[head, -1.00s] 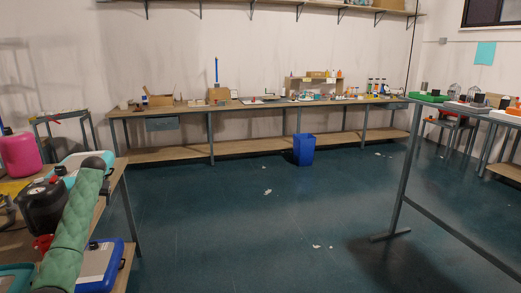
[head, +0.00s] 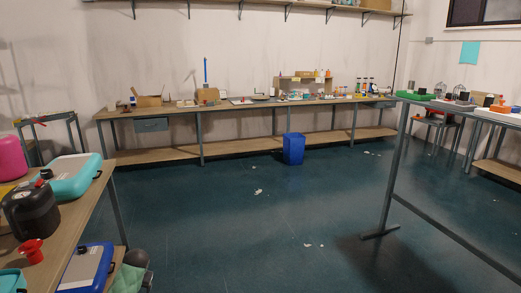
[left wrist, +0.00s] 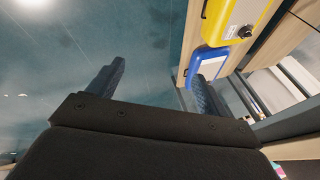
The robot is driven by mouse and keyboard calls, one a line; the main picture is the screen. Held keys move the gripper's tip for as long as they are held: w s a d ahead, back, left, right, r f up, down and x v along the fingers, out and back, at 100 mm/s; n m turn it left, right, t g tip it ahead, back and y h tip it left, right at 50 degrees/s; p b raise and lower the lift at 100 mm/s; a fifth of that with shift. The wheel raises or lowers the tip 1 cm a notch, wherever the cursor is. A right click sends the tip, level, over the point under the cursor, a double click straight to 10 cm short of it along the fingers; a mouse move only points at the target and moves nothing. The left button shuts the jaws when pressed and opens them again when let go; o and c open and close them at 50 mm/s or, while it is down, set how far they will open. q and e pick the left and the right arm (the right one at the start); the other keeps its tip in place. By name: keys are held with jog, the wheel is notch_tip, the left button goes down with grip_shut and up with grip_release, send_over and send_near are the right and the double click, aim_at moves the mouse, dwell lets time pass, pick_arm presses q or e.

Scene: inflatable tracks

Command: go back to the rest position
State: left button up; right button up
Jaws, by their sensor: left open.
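My left gripper (left wrist: 155,82) shows in the left wrist view with its two dark, blue-padded fingers wide apart and nothing between them. It hangs over the floor beside a wooden bench, with the right finger overlapping a blue canister (left wrist: 208,62) in the picture. In the head view only a grey and pale green part of my left arm shows at the bottom, next to the left bench's edge; the left gripper itself is not seen there. My right gripper is in no view.
The left bench (head: 85,215) holds a teal canister (head: 68,178), a black jug (head: 30,208), a red cap-like piece (head: 32,250) and a blue canister (head: 88,268). A yellow canister (left wrist: 232,18) shows in the wrist view. A blue bin (head: 293,148) stands ahead.

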pick_arm(q)
jog(key=s+d+f+m+h, duration=0.1)
jog(key=s+d+f, duration=0.5)
jog(key=s+d, duration=0.55)
jog(key=s+d+f+m+h, duration=0.1)
jog(key=s+d+f, duration=0.6)
jog(key=s, duration=0.7)
jog(key=s+d+r+h, duration=0.1)
jog(key=s+d, duration=0.3)
jog(key=s, duration=0.4)
jog(key=s+d+r+g+h, duration=0.1)
jog(key=s+d+r, duration=0.1)
jog(key=s+d, duration=0.3)
jog(key=s+d+r, duration=0.1)
jog(key=s+d, duration=0.3)
jog(key=s, duration=0.8)
jog(key=shift+d+r+g+h, duration=0.2)
jog(key=shift+r+g+h, duration=0.1)
jog(key=shift+h, duration=0.1)
jog(key=shift+c, duration=0.5)
